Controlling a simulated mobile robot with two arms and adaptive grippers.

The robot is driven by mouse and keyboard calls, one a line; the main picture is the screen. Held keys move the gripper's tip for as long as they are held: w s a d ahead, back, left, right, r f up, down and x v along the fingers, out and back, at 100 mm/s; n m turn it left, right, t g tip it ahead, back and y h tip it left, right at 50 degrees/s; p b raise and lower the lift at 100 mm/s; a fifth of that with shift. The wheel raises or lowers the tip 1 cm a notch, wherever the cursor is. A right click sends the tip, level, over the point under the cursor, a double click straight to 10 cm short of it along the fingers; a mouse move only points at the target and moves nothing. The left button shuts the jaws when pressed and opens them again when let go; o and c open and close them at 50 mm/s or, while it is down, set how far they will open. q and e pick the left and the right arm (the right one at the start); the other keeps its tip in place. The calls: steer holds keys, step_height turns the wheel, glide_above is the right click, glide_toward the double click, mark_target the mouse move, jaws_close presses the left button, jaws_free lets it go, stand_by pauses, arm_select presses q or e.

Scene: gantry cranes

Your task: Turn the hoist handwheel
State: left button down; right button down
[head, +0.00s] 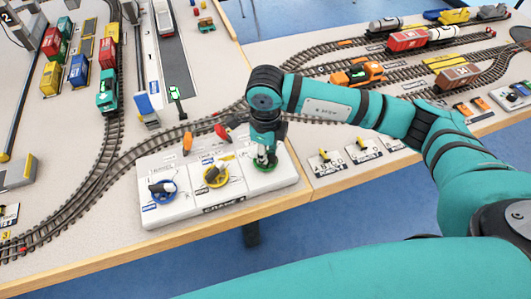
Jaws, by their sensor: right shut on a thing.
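A white crane control panel (180,215) sits at the table's front edge, with three coloured handwheels in a row. The blue handwheel (161,197) is on the left, the yellow handwheel (216,184) is in the middle, and the green handwheel (271,166) is on the right. Their labels are too small to read, so I cannot tell by name which is the hoist one. My right gripper (265,160) points down and is shut on the green handwheel, hiding its middle. My left gripper is not in view.
Model railway tracks (111,150) curve behind and left of the panel. An orange locomotive (357,73) stands behind my right arm. Small switch levers (325,158) stand right of the panel.

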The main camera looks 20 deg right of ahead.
stand_by(0.3)
steer(key=c, duration=1.4)
jaws_free()
steer(key=shift+o, duration=0.2)
steer(key=shift+r, duration=0.1)
step_height(320, 180, up, 12)
